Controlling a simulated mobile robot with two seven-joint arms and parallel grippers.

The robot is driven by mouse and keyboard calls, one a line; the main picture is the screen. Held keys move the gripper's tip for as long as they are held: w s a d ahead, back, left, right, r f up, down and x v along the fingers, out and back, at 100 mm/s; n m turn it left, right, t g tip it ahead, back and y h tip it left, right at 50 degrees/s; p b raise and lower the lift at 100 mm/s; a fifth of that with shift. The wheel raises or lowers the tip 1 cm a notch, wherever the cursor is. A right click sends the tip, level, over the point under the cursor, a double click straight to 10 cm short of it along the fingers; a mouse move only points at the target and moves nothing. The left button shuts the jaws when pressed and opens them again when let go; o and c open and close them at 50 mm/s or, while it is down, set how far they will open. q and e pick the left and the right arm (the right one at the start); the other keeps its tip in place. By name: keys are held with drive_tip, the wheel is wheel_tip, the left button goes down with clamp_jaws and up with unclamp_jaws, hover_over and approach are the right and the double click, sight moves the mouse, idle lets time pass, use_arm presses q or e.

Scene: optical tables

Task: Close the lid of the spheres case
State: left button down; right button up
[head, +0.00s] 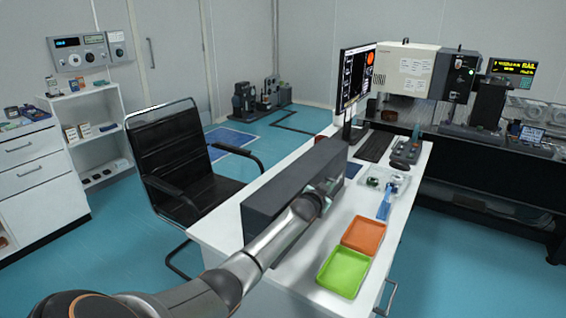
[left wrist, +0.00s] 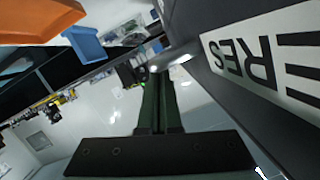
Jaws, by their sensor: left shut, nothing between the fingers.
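The spheres case is a long dark grey box (head: 262,222) on the white desk. In the left wrist view its dark wall carries a white label (left wrist: 270,55) with large letters, partly cut off, at the right. My left gripper (head: 328,187) is at the case's right side, and my forearm hides part of that side. In the left wrist view the gripper's dark fingers (left wrist: 157,85) are together and empty, close beside the labelled wall. A pale metal bar (left wrist: 175,56) shows near the fingertips. I cannot tell how far the lid is open. My right gripper is not in view.
On the white desk (head: 312,268) lie a green tray (head: 343,271), an orange tray (head: 364,235), a blue item (head: 386,203) and a clear tray (head: 395,177). A monitor (head: 356,80) and keyboard (head: 375,146) stand behind. A black chair (head: 180,150) is at the left.

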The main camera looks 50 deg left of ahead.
use_arm(q)
drive_tip(key=s+d+r+p, duration=0.3)
drive_tip(key=s+r, duration=0.3)
drive_tip(key=s, duration=0.3)
drive_tip(key=shift+d+p, duration=0.15)
drive_tip(key=shift+p, duration=0.5)
drive_tip(key=shift+s, duration=0.1)
drive_tip(key=s+d+f+m+g+h, duration=0.1)
drive_tip(key=s+d+f+g+h, duration=0.3)
drive_tip(key=s+d+f, duration=1)
drive_tip(key=s+d+g+h, duration=0.1)
drive_tip(key=s+d+g, duration=0.35)
drive_tip(key=s, duration=0.65)
drive_tip(key=s+d+g, duration=0.3)
drive_tip(key=s+d, duration=0.3)
drive_tip(key=s, duration=0.6)
drive_tip(key=w+d+f+t+h, duration=0.1)
drive_tip(key=w+d+f+t, duration=0.1)
drive_tip(key=f, duration=0.3)
drive_tip(key=w+d+f+t+h, duration=0.1)
drive_tip(key=w+d+f+t, duration=0.1)
drive_tip(key=f+t, duration=0.2)
drive_tip(key=shift+w+d+f+m, duration=0.2)
drive_tip(key=shift+w+f+m, duration=0.1)
drive_tip(key=shift+f, duration=0.8)
